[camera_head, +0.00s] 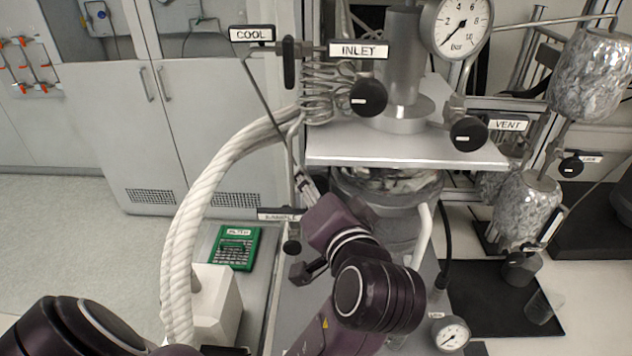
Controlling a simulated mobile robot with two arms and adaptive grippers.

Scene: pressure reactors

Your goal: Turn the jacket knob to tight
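No knob with a readable JACKET label shows. The reactor's jacketed vessel (385,190) is under the metal plate, and its lower part is largely hidden behind my arm. My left arm reaches in from the lower left, and its wrist is bent in front of the vessel. A dark part at my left gripper (306,268) shows beside the wrist, just below the SAMPLE knob (291,246). The fingertips cannot be made out, so I cannot tell whether they are open or touching anything. My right gripper is not in view.
INLET knob (369,97), VENT knob (468,133) and COOL handle (289,62) are around the plate (400,150). A pressure gauge (458,25) stands above; a small gauge (451,334) is low right.

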